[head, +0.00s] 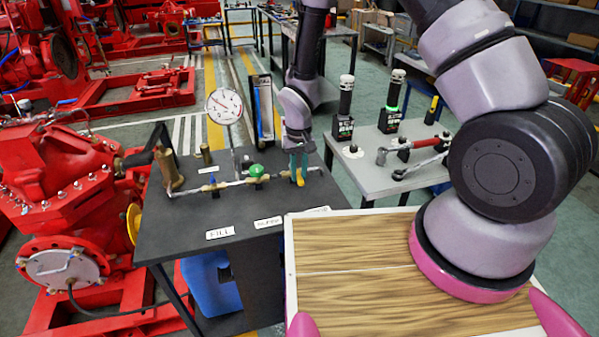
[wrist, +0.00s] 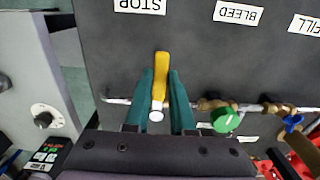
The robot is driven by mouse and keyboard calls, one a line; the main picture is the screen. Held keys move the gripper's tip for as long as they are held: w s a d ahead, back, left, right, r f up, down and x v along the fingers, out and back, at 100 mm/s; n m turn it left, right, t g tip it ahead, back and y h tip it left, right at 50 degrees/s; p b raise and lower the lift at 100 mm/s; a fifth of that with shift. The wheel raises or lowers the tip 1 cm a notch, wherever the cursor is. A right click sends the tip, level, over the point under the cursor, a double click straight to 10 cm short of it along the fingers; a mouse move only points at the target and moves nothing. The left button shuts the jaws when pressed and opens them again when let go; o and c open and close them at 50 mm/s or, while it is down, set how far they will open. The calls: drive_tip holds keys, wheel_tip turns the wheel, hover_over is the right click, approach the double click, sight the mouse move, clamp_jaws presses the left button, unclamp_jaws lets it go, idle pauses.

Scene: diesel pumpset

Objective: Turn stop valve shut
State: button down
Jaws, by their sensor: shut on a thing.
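The stop valve's yellow lever (head: 301,181) is on the thin pipe along the dark bench, at the right end of the row of valves. In the wrist view the yellow lever (wrist: 162,68) lies across the pipe and points toward the STOP label (wrist: 140,5). My gripper (head: 298,165) reaches down from above, with its teal fingers on either side of the lever. In the wrist view my gripper (wrist: 160,80) is shut on the lever. A white round cap (wrist: 155,116) shows at the lever's near end. The valve body is mostly hidden by the fingers.
A green knob (head: 256,170) and a blue-handled valve (head: 212,182) sit left on the same pipe. A gauge (head: 224,106) stands behind. The bench front near the FILL label (head: 219,233) is clear.

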sight(299, 176)
drive_tip(key=shift+a, duration=0.1)
drive_tip(key=c, duration=0.8)
unclamp_jaws()
drive_tip(key=shift+o, duration=0.2)
wheel_tip(299, 176, up, 11)
